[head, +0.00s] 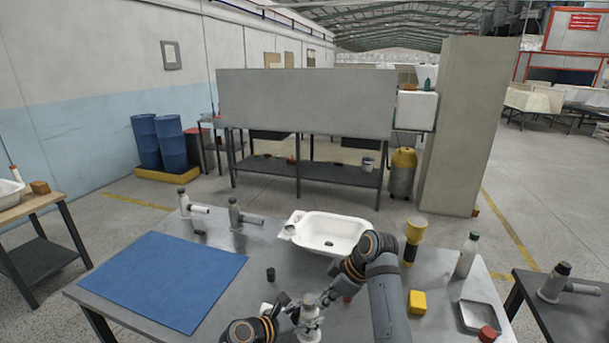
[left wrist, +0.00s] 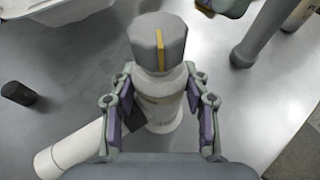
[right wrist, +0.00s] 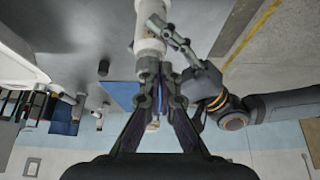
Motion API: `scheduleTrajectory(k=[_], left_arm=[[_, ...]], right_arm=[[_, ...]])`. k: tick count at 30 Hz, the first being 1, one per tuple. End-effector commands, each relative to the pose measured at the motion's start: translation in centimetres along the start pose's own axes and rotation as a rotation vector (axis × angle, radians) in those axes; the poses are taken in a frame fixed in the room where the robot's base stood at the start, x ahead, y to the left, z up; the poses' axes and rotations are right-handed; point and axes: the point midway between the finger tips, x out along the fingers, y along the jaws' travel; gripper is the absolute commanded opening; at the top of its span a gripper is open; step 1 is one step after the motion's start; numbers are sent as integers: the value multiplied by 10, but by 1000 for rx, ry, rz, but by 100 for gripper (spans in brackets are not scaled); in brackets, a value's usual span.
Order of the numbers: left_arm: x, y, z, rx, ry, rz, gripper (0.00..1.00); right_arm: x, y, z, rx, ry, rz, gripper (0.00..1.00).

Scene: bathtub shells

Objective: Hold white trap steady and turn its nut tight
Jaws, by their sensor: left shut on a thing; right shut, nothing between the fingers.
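The white trap (head: 308,334) stands at the near edge of the grey table, partly hidden by my arms. In the left wrist view the trap (left wrist: 160,113) is upright, with a grey nut (left wrist: 158,42) with a yellow stripe on top and a side pipe (left wrist: 75,150) running down left. My left gripper (left wrist: 160,100) is shut on the trap's body below the nut. My right gripper (right wrist: 158,76) is shut and empty, its tips close to the trap (right wrist: 150,28); I cannot tell whether they touch. In the head view it is near the trap's top (head: 322,298).
A blue mat (head: 165,280) covers the table's left. Two other traps stand at the back left. A yellow block (head: 417,301), a bottle (head: 467,255) and a tray (head: 482,315) are at right.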

Motion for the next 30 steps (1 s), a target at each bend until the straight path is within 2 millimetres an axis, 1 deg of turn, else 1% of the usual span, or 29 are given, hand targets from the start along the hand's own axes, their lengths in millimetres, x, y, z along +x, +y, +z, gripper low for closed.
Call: scheduleTrajectory(k=[3,6,30], left_arm=[[0,0,-1,-1,1,-1,9],[0,0,-1,-1,1,-1,9],[0,0,-1,-1,1,-1,9]], right_arm=[[9,0,5,0,-1,-1,0],[13,0,7,0,-1,-1,0],[15,2,3,-1,0,1,0]])
